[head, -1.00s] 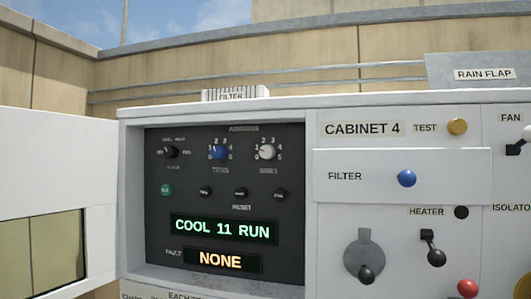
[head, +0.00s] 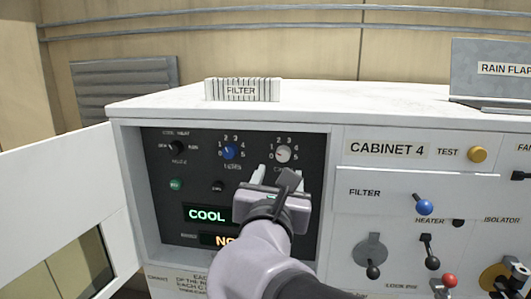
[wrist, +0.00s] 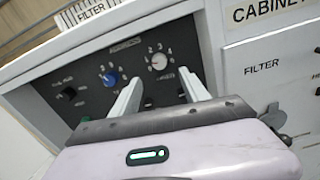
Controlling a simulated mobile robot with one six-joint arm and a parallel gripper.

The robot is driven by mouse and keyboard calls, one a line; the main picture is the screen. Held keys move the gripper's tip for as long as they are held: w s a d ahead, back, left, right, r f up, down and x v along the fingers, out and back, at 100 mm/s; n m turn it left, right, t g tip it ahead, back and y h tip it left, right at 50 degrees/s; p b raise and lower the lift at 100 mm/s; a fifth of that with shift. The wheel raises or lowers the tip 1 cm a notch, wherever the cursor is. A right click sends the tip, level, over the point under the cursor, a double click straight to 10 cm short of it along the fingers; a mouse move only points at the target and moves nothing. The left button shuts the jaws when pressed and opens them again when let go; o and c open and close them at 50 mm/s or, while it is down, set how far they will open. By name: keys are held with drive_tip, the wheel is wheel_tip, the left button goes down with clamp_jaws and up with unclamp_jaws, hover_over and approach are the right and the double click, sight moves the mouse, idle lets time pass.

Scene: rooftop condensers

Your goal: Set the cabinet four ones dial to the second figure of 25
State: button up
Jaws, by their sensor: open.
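The ones dial is a white knob (head: 283,155) on the dark control panel (head: 150,220) of cabinet 4, with figures printed around it. In the wrist view the white knob (wrist: 159,63) shows between and just beyond my fingertips. Its exact pointer setting is too small to read surely. The blue tens dial (head: 229,152) sits to its left. My gripper (head: 281,172) is open and empty in front of the white knob, with no clear contact. My gripper and arm hide part of the display (head: 207,214), leaving "COOL" readable.
The panel is recessed, with a cabinet door (head: 55,185) swung open at left. A mode knob (head: 165,147), green button (head: 176,184) and black button (head: 218,187) are nearby. The filter drawer (head: 385,190) juts at right. A filter block (head: 242,90) lies on top.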

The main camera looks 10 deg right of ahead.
sight(283, 156)
drive_tip(key=p+x, duration=0.1)
drive_tip(key=x, duration=1)
drive_tip(key=shift+w, duration=0.1)
drive_tip(key=shift+a, duration=0.1)
drive_tip(key=shift+f, duration=0.1)
clamp_jaws()
